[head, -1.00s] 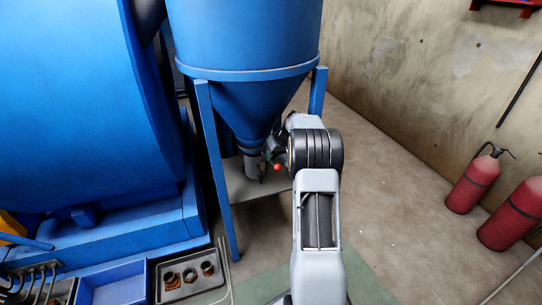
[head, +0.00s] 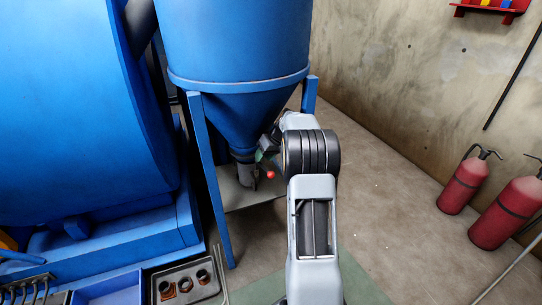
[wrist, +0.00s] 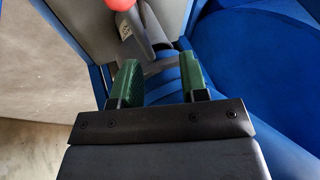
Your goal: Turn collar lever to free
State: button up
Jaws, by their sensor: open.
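The collar lever shows as a red ball knob (head: 271,174) beside the grey outlet pipe (head: 245,174) under the blue hopper (head: 235,55). In the wrist view the red knob (wrist: 122,4) is cut by the top edge, with a dark lever arm (wrist: 131,24) running down from it beside the grey collar (wrist: 157,24). My gripper (head: 262,156) is just above and left of the knob in the head view. In the wrist view my gripper (wrist: 158,80) has its two green fingers apart, with nothing held between them. The knob lies beyond the fingertips.
Blue hopper legs (head: 211,180) stand close around the outlet, above a grey plate (head: 232,193). A large blue drum (head: 65,110) fills the left. Two red fire extinguishers (head: 463,184) stand by the right wall. The floor between is clear.

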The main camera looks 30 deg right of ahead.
jog(key=s+a+r+p, duration=0.2)
jog(key=s+a+r, duration=0.2)
jog(key=s+r, duration=0.4)
jog(key=shift+s+a+r+p, duration=0.15)
jog(key=shift+s+a+p, duration=0.25)
jog(key=shift+s, duration=1.5)
jog(key=shift+c, duration=0.4)
